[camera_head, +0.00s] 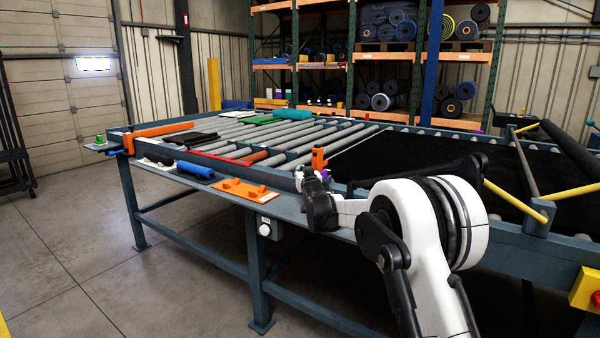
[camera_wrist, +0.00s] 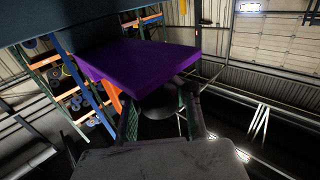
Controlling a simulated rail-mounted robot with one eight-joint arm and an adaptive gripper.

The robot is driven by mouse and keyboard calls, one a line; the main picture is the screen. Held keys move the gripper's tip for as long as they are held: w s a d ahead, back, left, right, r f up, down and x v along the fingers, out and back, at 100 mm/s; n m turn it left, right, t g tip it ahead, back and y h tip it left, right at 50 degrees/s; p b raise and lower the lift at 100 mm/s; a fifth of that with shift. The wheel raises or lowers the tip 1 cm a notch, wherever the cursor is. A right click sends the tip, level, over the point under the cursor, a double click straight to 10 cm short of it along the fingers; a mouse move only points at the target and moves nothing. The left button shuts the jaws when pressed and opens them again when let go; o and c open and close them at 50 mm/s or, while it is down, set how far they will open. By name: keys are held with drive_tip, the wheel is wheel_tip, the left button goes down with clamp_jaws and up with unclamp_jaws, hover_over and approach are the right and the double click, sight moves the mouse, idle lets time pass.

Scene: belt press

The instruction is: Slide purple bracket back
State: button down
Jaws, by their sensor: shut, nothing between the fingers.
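The purple bracket (camera_wrist: 140,66) shows large in the wrist view as a flat purple plate above my gripper (camera_wrist: 162,104). The plate hides part of the fingertips, and I cannot tell whether they touch it. In the head view, only a small bit of the purple bracket (camera_head: 322,174) shows, at the table's near rail just beside my gripper (camera_head: 304,178). The rest of it is hidden by my wrist. My gripper is shut and empty.
An orange upright block (camera_head: 319,158) stands on the rail close behind my gripper. An orange plate (camera_head: 247,190) and a blue roll (camera_head: 196,170) lie on the near ledge to the left. Grey rollers (camera_head: 340,138) and a black belt (camera_head: 400,160) lie beyond the rail.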

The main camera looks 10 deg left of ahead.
drive_tip(key=c, duration=2.4)
unclamp_jaws()
drive_tip(key=shift+s+a+f, duration=0.1)
drive_tip(key=shift+s+f, duration=0.1)
drive_tip(key=shift+f, duration=0.05)
drive_tip(key=shift+c, duration=0.2)
drive_tip(key=shift+o, duration=1.2)
drive_tip(key=shift+s+r, duration=0.1)
drive_tip(key=shift+s, duration=0.05)
drive_tip(key=o, duration=0.5)
drive_tip(key=shift+a+r, duration=0.1)
drive_tip(key=shift+s+d, duration=0.25)
drive_tip(key=shift+s, duration=0.2)
drive_tip(key=v, duration=1.1)
